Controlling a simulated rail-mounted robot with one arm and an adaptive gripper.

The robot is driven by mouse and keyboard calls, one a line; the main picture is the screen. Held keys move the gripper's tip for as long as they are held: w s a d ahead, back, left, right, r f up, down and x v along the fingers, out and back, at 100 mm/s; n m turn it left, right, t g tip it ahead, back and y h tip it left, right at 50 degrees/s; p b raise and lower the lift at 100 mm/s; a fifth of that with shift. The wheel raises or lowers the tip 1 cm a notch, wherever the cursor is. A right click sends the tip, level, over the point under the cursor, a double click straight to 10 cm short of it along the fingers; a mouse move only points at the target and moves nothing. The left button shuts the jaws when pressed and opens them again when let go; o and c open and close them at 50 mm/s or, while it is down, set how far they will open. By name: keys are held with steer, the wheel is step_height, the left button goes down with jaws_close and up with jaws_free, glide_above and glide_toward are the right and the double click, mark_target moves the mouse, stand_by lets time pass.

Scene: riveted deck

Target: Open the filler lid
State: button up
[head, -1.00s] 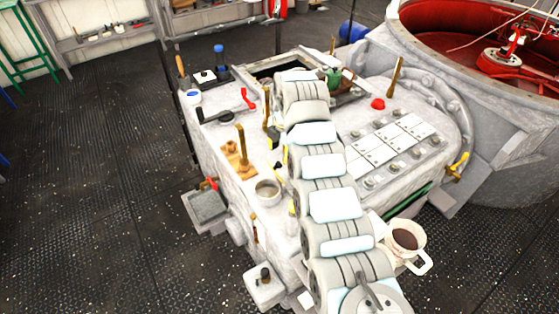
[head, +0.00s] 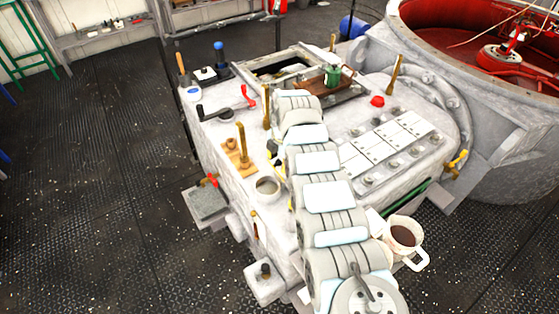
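I cannot make out for sure which part is the filler lid. A round, pale, cup-like fitting (head: 267,188) stands at the left front of the pale machine top (head: 215,138); its top looks open. My arm reaches away from the camera over the machine and covers part of its middle. Small black and yellow parts, seemingly of my gripper (head: 275,157), show at the left edge of the arm, beyond the round fitting and apart from it in the picture. Its fingertips are mostly hidden, so its opening cannot be read.
A framed rectangular opening (head: 283,68) is at the back, with a green can (head: 333,75) on a brown board (head: 325,97). Upright brass levers (head: 242,145), a black crank (head: 215,112) and a red knob (head: 377,101) stand around. A mug (head: 403,237) is right of my arm.

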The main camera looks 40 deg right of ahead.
jaws_close()
steer(key=shift+d+f+b, duration=0.15)
steer(key=shift+b, duration=0.4)
steer(key=shift+d+f+b, duration=0.1)
steer(key=shift+d+b, duration=0.05)
steer(key=shift+b, duration=0.35)
steer(key=d+b, duration=0.1)
steer(key=b, duration=0.1)
steer(key=d+b, duration=0.1)
steer(key=b, duration=0.2)
steer(key=shift+s+d+b, duration=0.3)
steer(key=shift+d, duration=0.05)
steer(key=shift+o, duration=0.3)
jaws_free()
